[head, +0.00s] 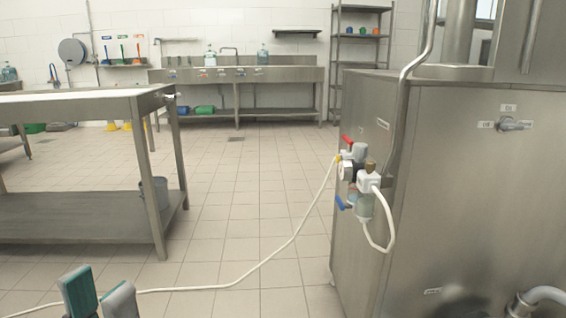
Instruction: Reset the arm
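My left gripper (100,300) shows at the bottom left edge, with two teal and grey fingertips pointing up. There is a gap between the fingertips and nothing is seen between them. The rest of my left arm is below the picture. My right gripper and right arm are out of view.
A large steel machine (440,180) stands at the right, with valves (358,170) on its corner and a white hose (265,262) running across the floor. A steel table (85,100) stands at the left. The tiled floor (250,190) between them is mostly clear.

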